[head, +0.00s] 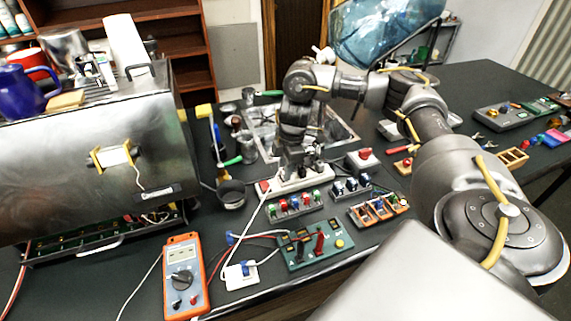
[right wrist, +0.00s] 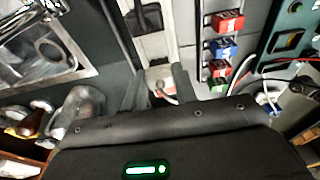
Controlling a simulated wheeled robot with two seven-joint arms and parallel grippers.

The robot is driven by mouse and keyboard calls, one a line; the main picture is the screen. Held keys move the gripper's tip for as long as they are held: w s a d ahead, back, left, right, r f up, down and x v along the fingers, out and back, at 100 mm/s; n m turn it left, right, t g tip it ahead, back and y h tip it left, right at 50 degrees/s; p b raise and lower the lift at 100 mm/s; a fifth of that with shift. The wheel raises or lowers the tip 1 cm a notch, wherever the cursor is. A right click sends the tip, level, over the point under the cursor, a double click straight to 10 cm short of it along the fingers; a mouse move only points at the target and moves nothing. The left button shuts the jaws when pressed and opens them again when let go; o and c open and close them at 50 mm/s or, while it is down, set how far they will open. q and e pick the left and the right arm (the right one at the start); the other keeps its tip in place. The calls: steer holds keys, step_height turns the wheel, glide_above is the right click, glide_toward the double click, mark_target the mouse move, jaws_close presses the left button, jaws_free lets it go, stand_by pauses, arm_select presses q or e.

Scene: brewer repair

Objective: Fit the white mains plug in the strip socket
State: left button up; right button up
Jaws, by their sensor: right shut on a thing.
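The white power strip (head: 312,180) lies on the dark table in the middle, with a red switch (head: 263,187) at its left end; it also shows in the right wrist view (right wrist: 155,48), with a dark socket face (right wrist: 145,18). My right gripper (head: 299,166) points down over the strip. In the right wrist view its fingers (right wrist: 160,88) are shut on a small pale thing, apparently the white mains plug (right wrist: 160,76), with a white cable by it. The fingers hide most of the plug. I cannot tell whether its pins are in a socket. My left gripper is out of view.
A steel brewer housing (head: 80,150) fills the left. An orange multimeter (head: 183,280), a green test board (head: 312,247), a tray of coloured parts (head: 295,205) and an orange rack (head: 378,210) crowd the front. A metal tray (head: 340,130) lies behind the strip.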

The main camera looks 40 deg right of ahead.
steer(key=shift+f+p, duration=0.3)
steer(key=shift+f, duration=0.25)
stand_by(0.9)
steer(key=shift+p, duration=0.35)
stand_by(0.4)
steer(key=o, duration=1)
steer(key=shift+o, duration=0.2)
step_height(320, 180, up, 11)
steer(key=d+p, duration=0.1)
steer(key=shift+s+d+f, duration=0.15)
steer(key=shift+s+d, duration=0.1)
steer(key=shift+s, duration=0.05)
steer(key=shift+p, duration=0.3)
